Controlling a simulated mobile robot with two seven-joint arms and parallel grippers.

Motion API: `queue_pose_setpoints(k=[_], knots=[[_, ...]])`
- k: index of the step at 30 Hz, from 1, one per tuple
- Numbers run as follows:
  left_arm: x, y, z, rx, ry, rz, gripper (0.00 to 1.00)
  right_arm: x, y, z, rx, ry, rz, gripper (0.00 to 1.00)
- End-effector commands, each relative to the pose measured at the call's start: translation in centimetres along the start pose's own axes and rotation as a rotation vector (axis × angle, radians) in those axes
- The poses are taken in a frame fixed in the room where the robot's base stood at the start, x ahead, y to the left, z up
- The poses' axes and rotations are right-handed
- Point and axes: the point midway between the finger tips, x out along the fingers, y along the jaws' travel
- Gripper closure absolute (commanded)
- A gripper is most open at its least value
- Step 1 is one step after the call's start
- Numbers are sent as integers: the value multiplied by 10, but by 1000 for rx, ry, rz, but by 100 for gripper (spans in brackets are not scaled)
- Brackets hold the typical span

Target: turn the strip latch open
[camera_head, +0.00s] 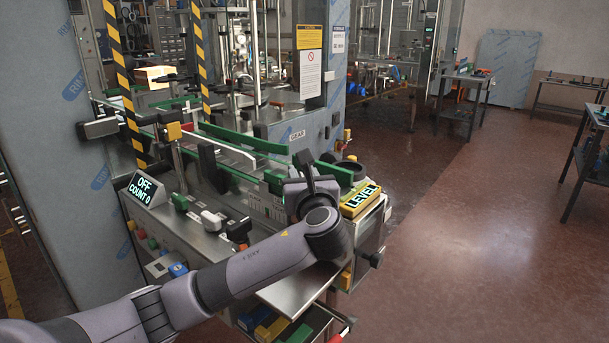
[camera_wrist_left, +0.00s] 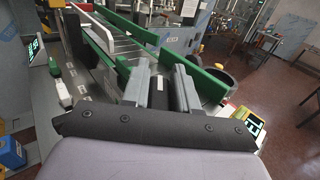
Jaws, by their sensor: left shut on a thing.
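My left gripper (camera_head: 306,178) is over the near end of the conveyor, beside the yellow LEVEL box (camera_head: 360,198). In the left wrist view its two grey fingers (camera_wrist_left: 161,75) stand on either side of a dark piece (camera_wrist_left: 160,97), which I take to be the strip latch, and are shut on it. The fingers and wrist hide most of this piece, so its turn angle cannot be told. Green guide rails (camera_head: 243,138) run along the conveyor up to the gripper. My right gripper is not in view.
A display (camera_head: 146,188) reading OFF, COUNT 0 stands at the left of the machine front. A dark round cup (camera_head: 350,170) sits behind the LEVEL box.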

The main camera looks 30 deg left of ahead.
Motion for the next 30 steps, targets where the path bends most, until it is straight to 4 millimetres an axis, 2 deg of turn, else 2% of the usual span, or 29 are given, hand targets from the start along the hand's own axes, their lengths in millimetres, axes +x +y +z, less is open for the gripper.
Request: queue_pose_setpoints(k=[15,24,30], knots=[[-2,7,0,2,2,471,100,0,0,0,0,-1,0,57],[-4,10,0,3,2,644,100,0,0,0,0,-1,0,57],[-4,11,0,1,0,701,100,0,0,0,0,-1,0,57]])
